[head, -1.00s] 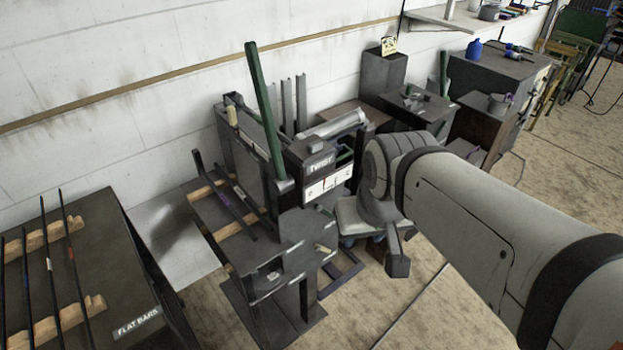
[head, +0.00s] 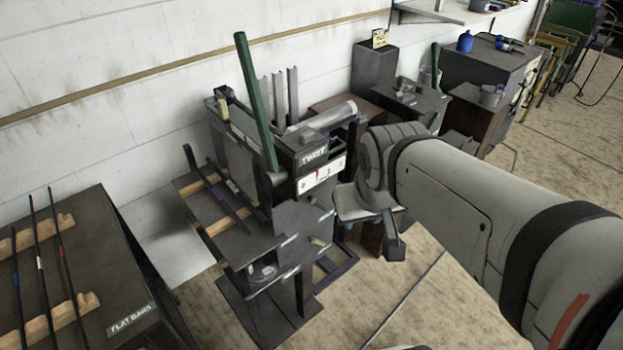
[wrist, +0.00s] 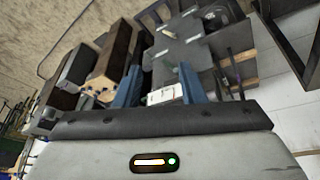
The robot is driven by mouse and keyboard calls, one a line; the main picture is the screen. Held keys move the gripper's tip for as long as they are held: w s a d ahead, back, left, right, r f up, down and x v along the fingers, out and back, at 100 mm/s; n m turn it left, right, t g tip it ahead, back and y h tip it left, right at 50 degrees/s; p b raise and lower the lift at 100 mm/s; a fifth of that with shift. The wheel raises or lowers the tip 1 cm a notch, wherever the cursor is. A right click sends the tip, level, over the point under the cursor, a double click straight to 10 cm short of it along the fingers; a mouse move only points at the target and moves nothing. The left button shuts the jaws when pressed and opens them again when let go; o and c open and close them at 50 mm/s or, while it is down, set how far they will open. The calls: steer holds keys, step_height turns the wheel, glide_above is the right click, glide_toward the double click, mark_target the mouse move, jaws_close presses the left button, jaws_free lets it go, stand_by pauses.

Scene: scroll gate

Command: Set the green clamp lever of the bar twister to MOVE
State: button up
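The bar twister is a dark machine (head: 245,150) with a sign reading TWIST (head: 314,158) and a white scale panel (head: 321,175). A long green lever (head: 256,100) rises from it, leaning left at the top. I cannot read a MOVE mark. In the head view my gripper (head: 356,207) is right of the twister, in front of its scale panel's right side, partly hidden by my wrist. In the wrist view my gripper (wrist: 161,88) has two blue fingers apart, with a whitish piece between them that I cannot identify. The lever is not clearly seen there.
A dark table marked FLAT BARS (head: 132,318) with several thin bars is at the lower left. A bar (head: 217,190) lies on the twister's side table. Dark cabinets (head: 490,75) stand along the wall at the back right.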

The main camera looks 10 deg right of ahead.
steer(key=w+d+f+n+t+h+b, duration=0.1)
steer(key=w+d+f+t+b, duration=0.2)
steer(key=w+f+b, duration=0.3)
steer(key=w+d+f+n+t+h+b, duration=0.1)
steer(key=w+d+f+n+t+b, duration=0.1)
steer(key=w+d+f+b, duration=0.35)
steer(key=n+t+y+b, duration=0.5)
steer(key=n+b, duration=0.1)
steer(key=b, duration=0.6)
glide_toward(322, 207)
steer(key=w+d+r, duration=0.2)
steer(key=d+r, duration=0.1)
steer(key=d, duration=0.2)
step_height(322, 207, down, 6)
steer(key=a+n+t+y+b, duration=0.1)
steer(key=a+n+y+b, duration=0.1)
steer(key=n+y+b, duration=0.3)
steer(key=shift+m+y, duration=0.6)
steer(key=shift+y, duration=0.2)
steer(key=x, duration=0.7)
steer(key=shift+b, duration=0.4)
jaws_close()
